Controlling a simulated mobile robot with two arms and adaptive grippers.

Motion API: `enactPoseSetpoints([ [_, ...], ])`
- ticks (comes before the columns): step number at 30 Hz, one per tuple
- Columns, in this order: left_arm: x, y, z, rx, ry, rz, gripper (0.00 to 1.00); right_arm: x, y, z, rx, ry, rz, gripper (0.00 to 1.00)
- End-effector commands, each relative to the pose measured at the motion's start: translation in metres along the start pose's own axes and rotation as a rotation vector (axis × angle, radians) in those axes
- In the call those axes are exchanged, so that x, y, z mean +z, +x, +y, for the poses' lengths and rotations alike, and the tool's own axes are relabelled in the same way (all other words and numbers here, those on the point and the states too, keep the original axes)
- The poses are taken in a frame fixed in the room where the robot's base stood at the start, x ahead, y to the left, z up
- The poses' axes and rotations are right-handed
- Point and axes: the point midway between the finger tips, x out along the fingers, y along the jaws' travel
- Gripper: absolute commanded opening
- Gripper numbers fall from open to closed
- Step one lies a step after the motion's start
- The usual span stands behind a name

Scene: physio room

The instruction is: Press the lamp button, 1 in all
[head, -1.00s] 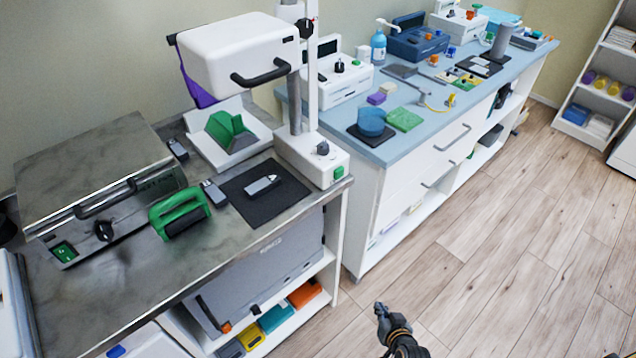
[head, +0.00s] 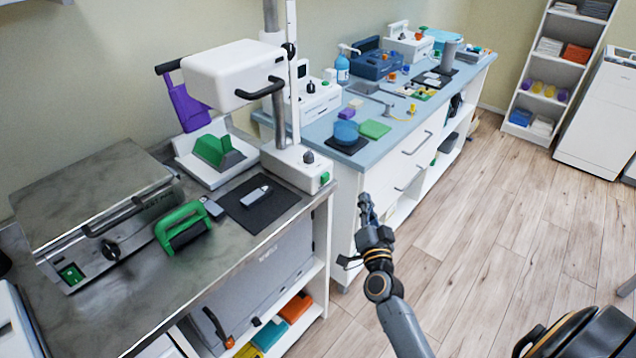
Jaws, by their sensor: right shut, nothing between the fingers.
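The lamp is a white boxy head (head: 232,74) with a dark handle, on a grey column above the metal counter. Its white base (head: 290,168) stands near the counter's right edge. The base carries a dark knob (head: 309,157) on top and a green button (head: 324,178) on the end facing the room. My right gripper (head: 366,204) is shut and empty. It points up, to the right of the button and apart from it, in front of the white drawers. My left gripper is not in view.
The metal counter (head: 150,290) also holds a lidded steel unit (head: 85,190), a green-handled tool (head: 184,228) and a black mat (head: 250,217). A blue-topped counter (head: 392,125) with several devices stands behind.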

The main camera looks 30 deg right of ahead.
Motion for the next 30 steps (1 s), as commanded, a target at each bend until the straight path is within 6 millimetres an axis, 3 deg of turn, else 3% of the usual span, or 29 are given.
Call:
enactPoseSetpoints([
  [13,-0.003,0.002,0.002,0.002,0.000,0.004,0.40,0.003,0.005,-0.004,-0.001,0.002,0.001,0.00],
  [30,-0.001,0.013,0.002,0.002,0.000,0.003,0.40,0.040,0.054,-0.040,-0.001,0.002,0.000,0.00],
])
